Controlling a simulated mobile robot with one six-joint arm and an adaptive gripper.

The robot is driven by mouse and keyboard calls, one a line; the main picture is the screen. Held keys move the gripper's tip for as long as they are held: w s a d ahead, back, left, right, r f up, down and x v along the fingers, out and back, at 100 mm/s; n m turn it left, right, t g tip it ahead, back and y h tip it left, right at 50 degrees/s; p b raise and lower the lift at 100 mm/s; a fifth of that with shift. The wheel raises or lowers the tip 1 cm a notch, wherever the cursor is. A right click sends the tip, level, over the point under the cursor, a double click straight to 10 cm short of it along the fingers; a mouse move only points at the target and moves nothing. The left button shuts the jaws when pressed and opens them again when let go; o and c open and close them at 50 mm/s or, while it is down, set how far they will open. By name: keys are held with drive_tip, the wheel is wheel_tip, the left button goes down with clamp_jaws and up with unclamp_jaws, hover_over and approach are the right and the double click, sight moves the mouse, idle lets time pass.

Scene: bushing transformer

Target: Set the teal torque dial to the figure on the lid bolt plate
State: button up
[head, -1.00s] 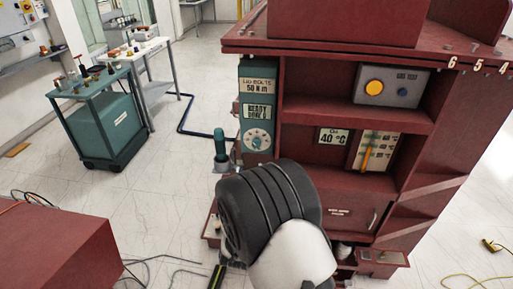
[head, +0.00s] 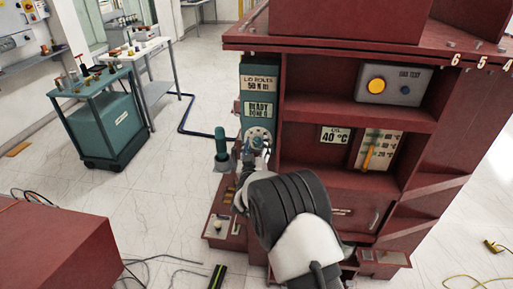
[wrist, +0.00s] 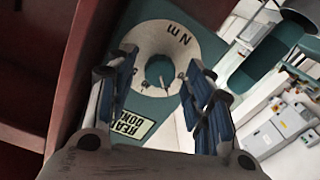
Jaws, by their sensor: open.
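The lid bolt plate (head: 262,86) on the cabinet's teal column reads "LID BOLTS 50 N m" in the head view. Below the READY/DONE plate (head: 259,110), the dial's pale face (head: 259,131) is partly covered by my gripper (head: 254,152). In the wrist view, the dial face (wrist: 146,38) is a white ring with "N m" and a teal centre (wrist: 160,68). My open gripper (wrist: 160,76) has its blue-padded fingers on either side of that centre. I cannot tell whether they touch it. The dial's setting is not readable.
A teal upright handle (head: 221,147) stands just left of the column. Red shelf walls are close on the right, with an oil plate (head: 334,135) reading 40 °C and a gauge (head: 378,150).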

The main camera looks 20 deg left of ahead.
drive_tip(key=shift+c, duration=0.4)
drive_tip(key=c, duration=1)
drive_tip(key=shift+f+m+b, duration=0.1)
drive_tip(key=shift+m+b, duration=0.3)
drive_tip(key=shift+b, duration=0.4)
drive_tip(key=m+b, duration=0.3)
drive_tip(key=b, duration=0.1)
drive_tip(key=shift+f, duration=0.2)
drive_tip(key=m+b, duration=0.5)
drive_tip(key=b, duration=0.2)
drive_tip(key=shift+m, duration=0.3)
drive_tip(key=m+b, duration=0.2)
drive_tip(key=m, duration=0.1)
drive_tip(key=shift+r+m+b, duration=0.2)
drive_tip(key=shift+m+b, duration=0.1)
drive_tip(key=shift+b, duration=0.05)
drive_tip(key=m, duration=0.5)
drive_tip(key=shift+t, duration=0.3)
